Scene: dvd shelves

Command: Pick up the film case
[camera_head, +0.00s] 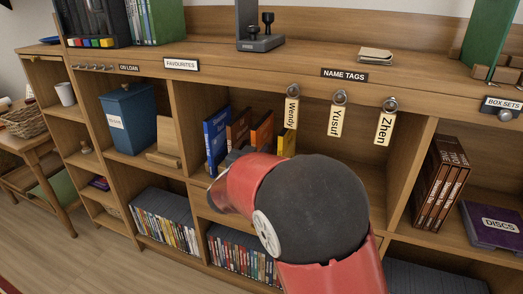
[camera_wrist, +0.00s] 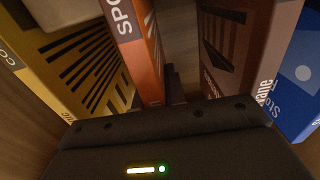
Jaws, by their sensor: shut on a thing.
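Several film cases stand in an open shelf bay in the head view: a blue case (camera_head: 216,135), a brown case (camera_head: 238,128), an orange case (camera_head: 262,130) and a yellow case (camera_head: 286,142). In the wrist view, the yellow case (camera_wrist: 75,60), orange case (camera_wrist: 150,50), brown case (camera_wrist: 232,50) and blue case (camera_wrist: 300,85) show close up, in reversed order. My gripper (camera_wrist: 165,125) is right up against them, shut on a film case. Its fingertips are hidden, so I cannot tell for certain which case; the orange and brown ones are nearest the middle.
Name tags (camera_head: 336,120) hang from the shelf edge above, right of the cases. A blue bin (camera_head: 130,118) stands in the bay to the left. Rows of discs (camera_head: 240,255) fill the bay below. Brown box sets (camera_head: 440,180) stand at the right.

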